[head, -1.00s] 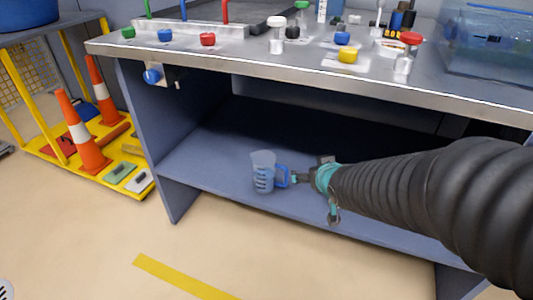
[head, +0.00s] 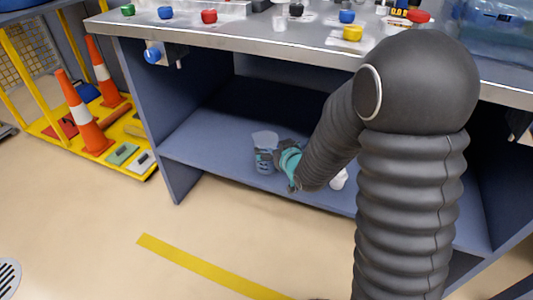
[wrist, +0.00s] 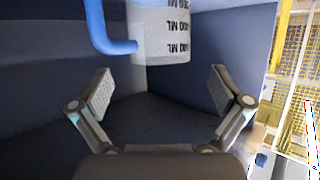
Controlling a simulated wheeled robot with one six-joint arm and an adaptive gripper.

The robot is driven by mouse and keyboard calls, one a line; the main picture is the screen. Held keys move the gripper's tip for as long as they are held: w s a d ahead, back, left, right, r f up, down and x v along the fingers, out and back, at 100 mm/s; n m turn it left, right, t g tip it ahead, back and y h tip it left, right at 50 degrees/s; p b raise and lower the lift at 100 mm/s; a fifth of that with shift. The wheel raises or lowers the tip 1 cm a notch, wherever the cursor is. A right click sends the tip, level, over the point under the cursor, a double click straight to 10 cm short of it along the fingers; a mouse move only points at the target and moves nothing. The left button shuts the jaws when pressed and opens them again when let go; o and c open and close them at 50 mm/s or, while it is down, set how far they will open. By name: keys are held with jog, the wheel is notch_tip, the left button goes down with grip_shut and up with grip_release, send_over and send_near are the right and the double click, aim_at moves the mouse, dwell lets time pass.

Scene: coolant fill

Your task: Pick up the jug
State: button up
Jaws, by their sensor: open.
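The jug (head: 264,152) is a clear measuring jug with dark markings, upright on the lower shelf of the bench. In the wrist view the jug (wrist: 163,38) shows its volume marks and its blue handle (wrist: 108,40) at the upper middle. My gripper (wrist: 162,92) is open, with its fingers apart and nothing between the tips. The jug appears beyond and above the fingertips in that view. In the head view my gripper (head: 276,155) is close to the jug's right side and covers the handle; I cannot tell whether they touch.
The lower shelf (head: 205,145) is under the metal benchtop (head: 270,40), which overhangs it. A white object (head: 339,179) stands on the shelf right of my wrist. Orange cones (head: 83,115) stand on a yellow cart at left.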

aim_at(266, 142)
jog(key=shift+f+x, duration=0.1)
jog(key=shift+x, duration=1.6)
jog(key=shift+f+x, duration=0.15)
jog(key=shift+x, duration=1.55)
jog(key=c, duration=1.3)
jog(key=shift+c, duration=0.2)
jog(key=shift+r, duration=0.15)
